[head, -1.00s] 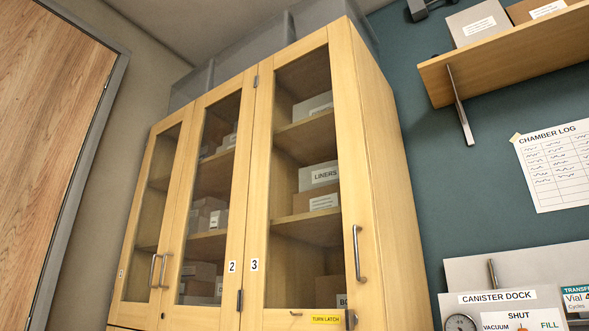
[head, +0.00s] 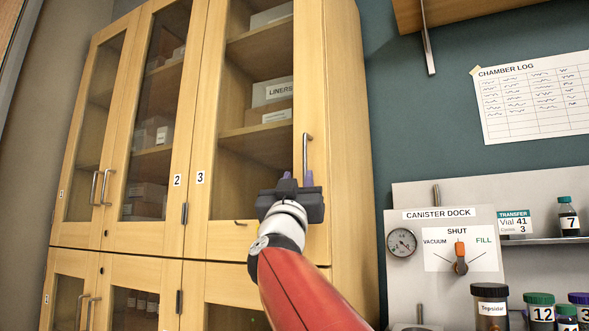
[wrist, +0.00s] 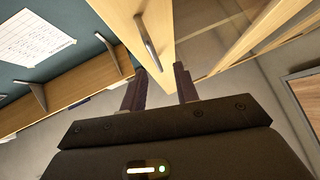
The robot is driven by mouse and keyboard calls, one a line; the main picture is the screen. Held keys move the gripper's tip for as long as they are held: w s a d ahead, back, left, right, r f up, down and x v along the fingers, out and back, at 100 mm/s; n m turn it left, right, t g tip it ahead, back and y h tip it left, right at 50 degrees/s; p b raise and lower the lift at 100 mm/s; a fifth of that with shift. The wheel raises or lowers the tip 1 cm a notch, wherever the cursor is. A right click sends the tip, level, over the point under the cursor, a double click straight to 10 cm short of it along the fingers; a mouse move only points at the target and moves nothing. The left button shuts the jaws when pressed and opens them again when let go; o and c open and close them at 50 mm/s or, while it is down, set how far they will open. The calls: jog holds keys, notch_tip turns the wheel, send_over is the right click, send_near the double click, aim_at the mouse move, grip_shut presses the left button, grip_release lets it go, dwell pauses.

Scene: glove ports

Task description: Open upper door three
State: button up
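Upper door three (head: 225,240) is a wood-framed glass door with the label 3 (head: 200,177) on its left stile; it looks closed. Its metal bar handle (head: 307,148) is upright on the right stile. My gripper (head: 297,181) is in front of the lower right part of the door, around the handle's lower end in the picture. In the wrist view, the two fingers (wrist: 160,88) stand apart, with the handle (wrist: 148,44) just beyond their tips; I cannot tell whether they touch it. The turn latch and its yellow label are hidden behind my gripper and arm.
Door two (head: 150,225) adjoins on the left; lower doors (head: 135,270) are below. To the right are the canister dock (head: 440,238) with a gauge, several capped vials and a small shelf. A wall shelf (head: 455,12) is at the upper right.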

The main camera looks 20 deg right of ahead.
aim_at(304, 158)
jog(key=shift+m+g+h, duration=0.4)
jog(key=shift+m+h, duration=0.1)
jog(key=shift+h, duration=0.4)
jog(key=p+x, duration=0.1)
jog(key=x, duration=0.1)
jog(key=p+x, duration=0.1)
jog(key=x, duration=0.1)
jog(key=s+r+p+x, duration=0.1)
jog(key=x, duration=0.2)
jog(key=shift+a+f+p, duration=0.1)
jog(key=shift+a+p, duration=0.1)
jog(key=shift+p, duration=0.15)
jog(key=shift+w+d+r+p, duration=0.35)
jog(key=shift+w+d+r, duration=0.05)
jog(key=shift+w, duration=0.05)
jog(key=shift+c, duration=0.3)
grip_shut()
